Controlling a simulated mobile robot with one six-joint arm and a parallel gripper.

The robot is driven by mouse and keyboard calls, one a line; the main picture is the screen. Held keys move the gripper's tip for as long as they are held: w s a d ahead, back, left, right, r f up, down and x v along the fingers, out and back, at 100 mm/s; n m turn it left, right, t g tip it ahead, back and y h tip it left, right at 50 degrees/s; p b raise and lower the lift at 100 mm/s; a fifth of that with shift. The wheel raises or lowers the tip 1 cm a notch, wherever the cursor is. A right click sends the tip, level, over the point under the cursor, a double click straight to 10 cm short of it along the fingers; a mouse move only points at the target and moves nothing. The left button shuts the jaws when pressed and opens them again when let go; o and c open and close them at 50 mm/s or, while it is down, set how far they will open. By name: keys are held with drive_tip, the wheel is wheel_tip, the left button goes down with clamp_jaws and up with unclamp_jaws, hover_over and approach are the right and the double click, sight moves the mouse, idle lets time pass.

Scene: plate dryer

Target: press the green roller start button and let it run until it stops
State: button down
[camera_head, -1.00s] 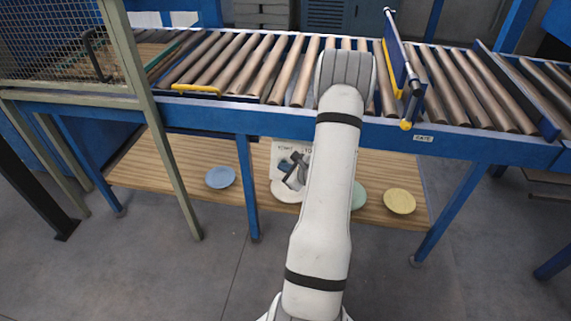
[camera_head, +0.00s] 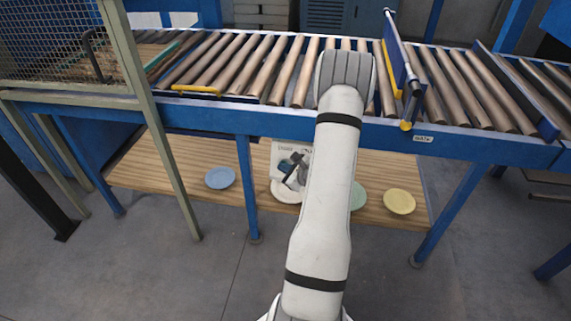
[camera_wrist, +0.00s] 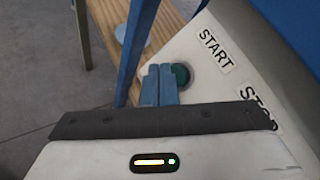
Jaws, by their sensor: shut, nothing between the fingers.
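The green start button (camera_wrist: 181,75) sits on a pale control panel in the wrist view, beside the printed word START (camera_wrist: 215,49). My gripper (camera_wrist: 160,72) is shut and empty, with its blue fingertips just left of the button and overlapping its left edge in the picture. I cannot tell whether they touch it. A STOP label (camera_wrist: 260,103) is partly covered by my gripper's body. In the head view the pale panel (camera_head: 284,147) shows under the conveyor, with my gripper (camera_head: 284,163) in front of it. The button cannot be made out there.
The roller conveyor (camera_head: 262,68) runs across the top, with a blue gate (camera_head: 396,62) upright on it and a mesh cage (camera_head: 60,45) at left. A wooden shelf (camera_head: 185,155) below carries a blue plate (camera_head: 220,177), a yellow plate (camera_head: 399,201) and others. The floor in front is clear.

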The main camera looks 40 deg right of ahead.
drive_tip(key=shift+f, duration=0.1)
idle(0.7)
drive_tip(key=shift+w+d+f+b, duration=0.15)
drive_tip(key=shift+w+d+b, duration=0.1)
drive_tip(key=shift+b, duration=0.2)
